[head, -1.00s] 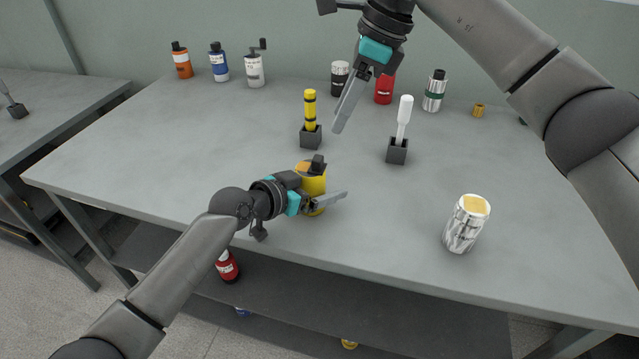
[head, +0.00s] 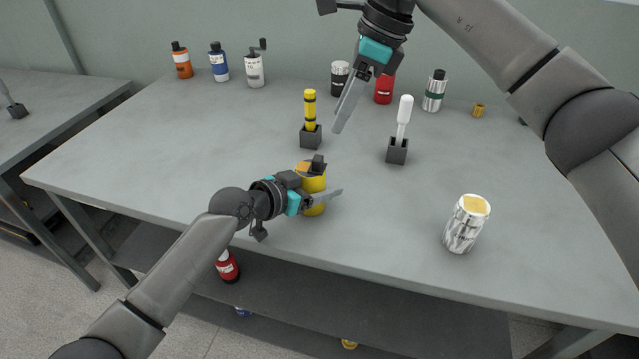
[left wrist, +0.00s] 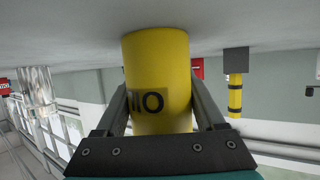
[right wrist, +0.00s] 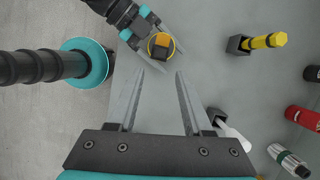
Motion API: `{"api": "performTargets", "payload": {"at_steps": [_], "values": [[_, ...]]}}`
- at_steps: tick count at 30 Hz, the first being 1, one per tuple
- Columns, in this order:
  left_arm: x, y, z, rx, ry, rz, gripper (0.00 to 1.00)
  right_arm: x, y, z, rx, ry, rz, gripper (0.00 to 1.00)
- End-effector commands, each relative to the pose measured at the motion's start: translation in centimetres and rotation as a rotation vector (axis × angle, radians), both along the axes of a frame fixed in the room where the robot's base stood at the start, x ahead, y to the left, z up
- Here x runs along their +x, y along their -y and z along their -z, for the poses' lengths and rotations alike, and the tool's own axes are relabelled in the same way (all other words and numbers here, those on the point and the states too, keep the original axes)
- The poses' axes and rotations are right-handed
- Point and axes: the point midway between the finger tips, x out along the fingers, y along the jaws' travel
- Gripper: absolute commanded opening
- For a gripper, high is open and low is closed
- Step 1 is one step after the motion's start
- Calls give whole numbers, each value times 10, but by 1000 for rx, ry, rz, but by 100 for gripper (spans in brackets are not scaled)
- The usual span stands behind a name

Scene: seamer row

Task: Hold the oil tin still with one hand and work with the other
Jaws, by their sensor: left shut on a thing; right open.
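The yellow oil tin (head: 314,184) stands near the front edge of the table. My left gripper (head: 322,199) is shut on it, with one finger on each side of the tin in the left wrist view (left wrist: 158,85). Dark lettering shows on the tin's side there. From above, in the right wrist view, the tin (right wrist: 161,46) shows an orange top with a dark part on it. My right gripper (head: 345,105) is open and empty above the table, up and to the right of the tin. Its spread fingers show in the right wrist view (right wrist: 160,95).
A yellow-and-black tool in a dark block (head: 311,138) and a white-handled tool in another block (head: 397,151) stand mid-table. A silver can (head: 466,224) stands at the front right. Several bottles line the back edge. The left part of the table (head: 160,150) is clear.

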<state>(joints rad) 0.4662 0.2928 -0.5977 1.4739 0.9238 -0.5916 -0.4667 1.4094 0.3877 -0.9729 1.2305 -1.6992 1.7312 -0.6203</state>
Motion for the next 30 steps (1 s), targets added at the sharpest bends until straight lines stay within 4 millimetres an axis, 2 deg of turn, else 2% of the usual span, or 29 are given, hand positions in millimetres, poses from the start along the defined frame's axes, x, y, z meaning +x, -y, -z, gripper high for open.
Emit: {"api": "performTargets", "payload": {"at_steps": [1,8,14,22,30], "values": [[0,0,0,1,-1,0,7,0,0,0,0,0,0,47],[0,0,0,1,-1,0,7,-5,0,12,80,-24,-20,21],[0,0,0,1,-1,0,7,-15,4,36,298,-52,-50,0],[0,0,0,1,-1,0,7,-27,31,58,588,-17,-26,0],[0,0,1,1,-1,0,7,-38,79,72,792,91,61,0]]}}
